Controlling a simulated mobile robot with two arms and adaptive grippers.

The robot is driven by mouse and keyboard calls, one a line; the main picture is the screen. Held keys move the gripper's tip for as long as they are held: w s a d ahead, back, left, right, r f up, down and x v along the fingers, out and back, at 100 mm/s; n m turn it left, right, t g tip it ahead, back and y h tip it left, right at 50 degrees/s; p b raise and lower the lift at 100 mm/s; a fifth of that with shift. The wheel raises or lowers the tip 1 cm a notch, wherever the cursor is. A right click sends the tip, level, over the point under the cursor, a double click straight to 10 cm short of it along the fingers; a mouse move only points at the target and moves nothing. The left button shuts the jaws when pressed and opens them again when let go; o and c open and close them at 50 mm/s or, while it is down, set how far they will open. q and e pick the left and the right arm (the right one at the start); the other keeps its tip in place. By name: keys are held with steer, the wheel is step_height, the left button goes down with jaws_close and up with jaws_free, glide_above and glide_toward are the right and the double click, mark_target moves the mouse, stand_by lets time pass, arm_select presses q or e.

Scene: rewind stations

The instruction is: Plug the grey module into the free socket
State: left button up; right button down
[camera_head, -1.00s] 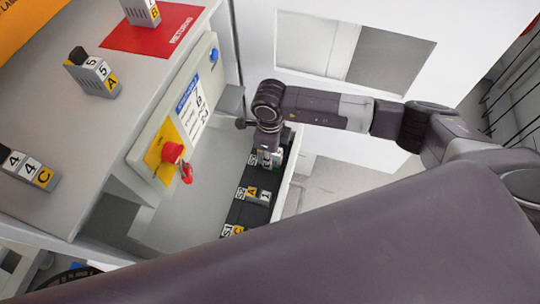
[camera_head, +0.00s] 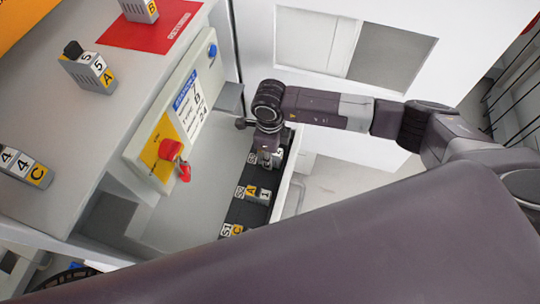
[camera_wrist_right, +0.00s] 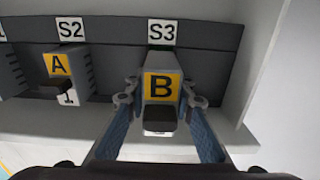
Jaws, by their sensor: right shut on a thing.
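The grey module (camera_wrist_right: 160,84) carries a yellow label B and sits between the fingers of my right gripper (camera_wrist_right: 160,101) in the right wrist view. The gripper is shut on it. The module is in line with the socket under the S3 label (camera_wrist_right: 162,32) and meets the dark socket rail (camera_wrist_right: 215,55); how deep it sits I cannot tell. In the head view my right gripper (camera_head: 266,158) is at the far end of the rail, partly hiding the module. My left gripper is not in view.
Module A (camera_wrist_right: 60,66) stands in S2, beside the held one. Module C (camera_head: 236,230) stands in S1. A control box with a red knob (camera_head: 170,149) is left of the rail. Loose modules 5-A (camera_head: 88,72) and 4-C (camera_head: 24,166) lie on the grey top.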

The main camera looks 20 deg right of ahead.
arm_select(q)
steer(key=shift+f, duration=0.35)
arm_select(e)
steer(key=shift+f, duration=0.35)
steer(key=c, duration=1.6)
jaws_free()
steer(key=shift+r, duration=0.15)
step_height(320, 180, up, 8)
steer(key=shift+f, duration=0.15)
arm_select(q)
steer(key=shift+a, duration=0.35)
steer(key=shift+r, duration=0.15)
